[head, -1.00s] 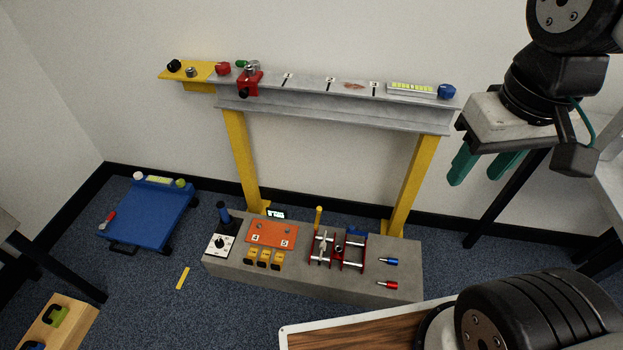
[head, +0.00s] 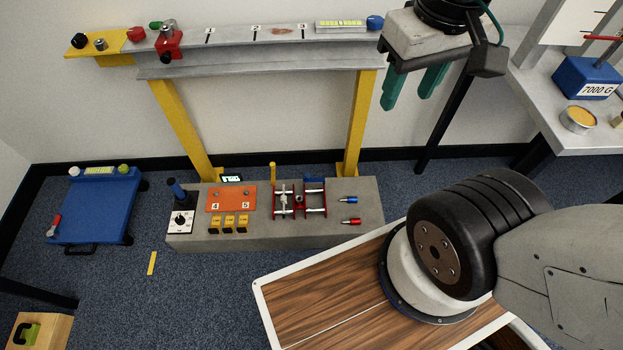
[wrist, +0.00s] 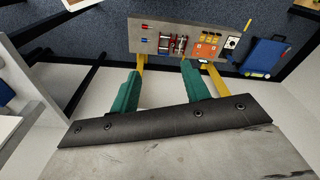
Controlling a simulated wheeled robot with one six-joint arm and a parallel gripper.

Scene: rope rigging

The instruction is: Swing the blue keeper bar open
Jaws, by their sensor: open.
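The red double frame (head: 301,200) with pale metal crossbars sits on the grey concrete block (head: 345,229). A small blue piece (head: 314,183) lies at its back right edge, partly hidden. It may be the keeper bar, but it is too small to tell its position. The frame also shows in the wrist view (wrist: 172,45), far beyond the fingers. My gripper (head: 411,90) has two green fingers, open and empty. It hangs at the upper right, well above and to the right of the block. In the wrist view, the gripper (wrist: 162,72) has a clear gap between its fingers.
A steel beam (head: 260,57) on yellow posts (head: 181,128) stands behind the block. An orange plate (head: 231,200), a blue-handled pin (head: 348,199) and a red-handled pin (head: 351,221) are on the block. A blue cart (head: 95,208) stands left; a workbench (head: 548,91) stands right.

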